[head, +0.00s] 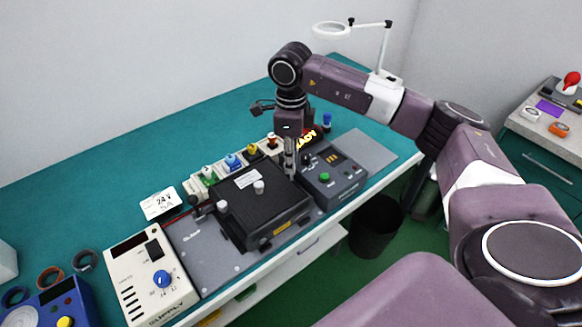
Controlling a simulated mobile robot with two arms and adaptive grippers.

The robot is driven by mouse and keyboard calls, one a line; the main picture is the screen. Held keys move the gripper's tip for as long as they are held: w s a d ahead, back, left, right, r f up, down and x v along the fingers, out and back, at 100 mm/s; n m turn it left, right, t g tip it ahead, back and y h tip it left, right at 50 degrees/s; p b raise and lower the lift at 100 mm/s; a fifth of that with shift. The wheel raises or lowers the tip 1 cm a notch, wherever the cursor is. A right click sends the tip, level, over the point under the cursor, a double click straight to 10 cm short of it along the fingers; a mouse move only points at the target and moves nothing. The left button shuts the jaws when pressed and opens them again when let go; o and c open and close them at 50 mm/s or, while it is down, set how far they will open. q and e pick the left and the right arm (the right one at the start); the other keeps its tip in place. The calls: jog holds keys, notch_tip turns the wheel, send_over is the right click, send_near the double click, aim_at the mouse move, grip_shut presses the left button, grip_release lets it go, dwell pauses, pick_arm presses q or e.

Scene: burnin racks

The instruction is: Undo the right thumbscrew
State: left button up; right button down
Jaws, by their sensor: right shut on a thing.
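A black box-shaped unit (270,209) with a white label and two pale knobs on top sits on a grey plate (197,249) on the bench. My right gripper (291,170) points straight down at the far right end of the black unit. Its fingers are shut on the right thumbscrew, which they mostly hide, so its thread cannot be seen. A small dark knob, which looks like the left thumbscrew (194,203), stands at the unit's far left side. My left gripper is not in view.
A cream power supply (147,280) with a blue dial stands left of the plate. A grey control box (333,180) with a green button and lit sign is close right of my gripper. Several coloured connectors stand behind the unit. The teal bench (140,165) is clear behind.

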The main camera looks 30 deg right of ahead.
jog(key=n+b, duration=0.2)
jog(key=n, duration=0.1)
jog(key=shift+n, duration=0.3)
jog(key=shift+r+n+b, duration=0.1)
jog(key=shift+n+b, duration=0.8)
jog(key=shift+n, duration=0.8)
jog(key=c, duration=1.8)
grip_release()
jog(key=shift+c, duration=0.2)
notch_tip(320, 180, up, 12)
